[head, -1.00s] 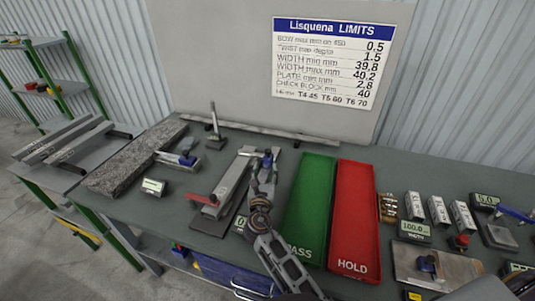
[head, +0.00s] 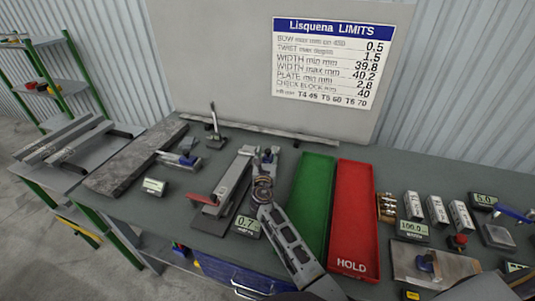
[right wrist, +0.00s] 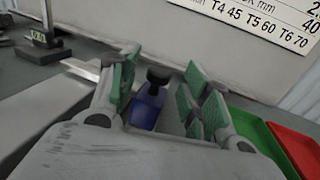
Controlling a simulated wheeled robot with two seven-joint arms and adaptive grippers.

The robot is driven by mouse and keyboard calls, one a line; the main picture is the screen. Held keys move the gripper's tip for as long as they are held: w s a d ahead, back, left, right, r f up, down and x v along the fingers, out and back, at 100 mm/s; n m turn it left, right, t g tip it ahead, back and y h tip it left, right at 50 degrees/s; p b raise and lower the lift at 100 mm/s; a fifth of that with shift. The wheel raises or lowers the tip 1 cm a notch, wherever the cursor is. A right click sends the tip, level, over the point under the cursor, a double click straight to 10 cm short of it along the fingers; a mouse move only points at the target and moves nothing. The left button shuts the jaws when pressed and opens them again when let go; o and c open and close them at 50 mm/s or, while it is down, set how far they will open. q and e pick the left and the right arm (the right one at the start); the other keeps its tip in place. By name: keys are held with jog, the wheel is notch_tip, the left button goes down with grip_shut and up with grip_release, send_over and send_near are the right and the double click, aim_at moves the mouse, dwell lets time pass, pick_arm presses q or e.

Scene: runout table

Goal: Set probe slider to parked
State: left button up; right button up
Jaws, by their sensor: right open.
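The probe slider is a blue block with a black knob, in the right wrist view (right wrist: 147,107) between the green-padded fingers of my right gripper (right wrist: 160,88). In the head view the blue slider (head: 267,156) shows at the far right end of the long grey fixture (head: 233,178). My right gripper (head: 266,167) is open there, its fingers on either side of the slider. I cannot tell whether a finger touches it. The slider's lower part is hidden by the gripper. My left gripper is not in view.
A display reading 0.7 (head: 246,225) stands in front of the fixture. The green tray (head: 312,190) and red HOLD tray (head: 356,215) lie to the right. A granite slab (head: 130,160) and a small stand (head: 215,135) are to the left. The limits board (head: 333,60) is behind.

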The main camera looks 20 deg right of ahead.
jog(key=shift+w+d, duration=0.2)
jog(key=shift+w, duration=0.3)
grip_shut()
